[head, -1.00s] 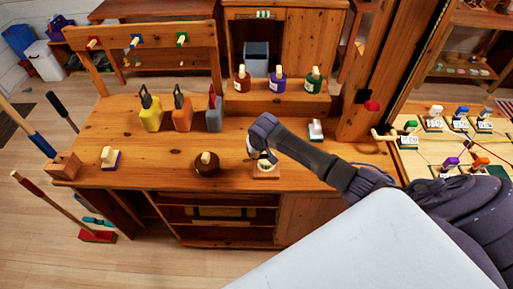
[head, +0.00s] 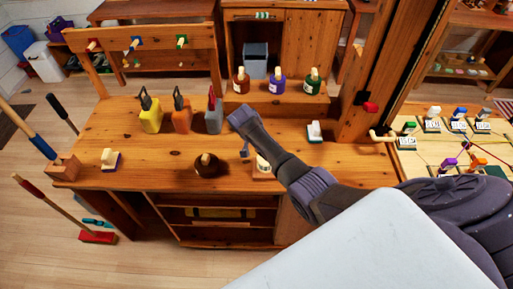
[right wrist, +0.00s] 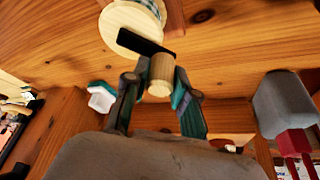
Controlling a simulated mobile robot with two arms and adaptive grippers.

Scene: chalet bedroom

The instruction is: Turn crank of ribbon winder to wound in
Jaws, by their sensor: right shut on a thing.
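The ribbon winder (head: 262,172) stands on the front part of the wooden workbench, a pale spool on a small wooden base, partly covered by my right arm. In the right wrist view its white spool (right wrist: 125,27) shows at the top, with a black crank arm (right wrist: 143,41) and a wooden crank knob (right wrist: 160,78). My right gripper (right wrist: 156,74) is shut on the knob, a finger on each side. In the head view this gripper (head: 245,150) is just left of the spool. My left gripper is not in view.
A dark round piece with a wooden knob (head: 207,166) sits close left of the winder. Yellow (head: 151,117), orange and grey containers stand behind. Several bottles (head: 277,82) stand on the raised shelf. A white-and-green block (head: 315,132) lies right.

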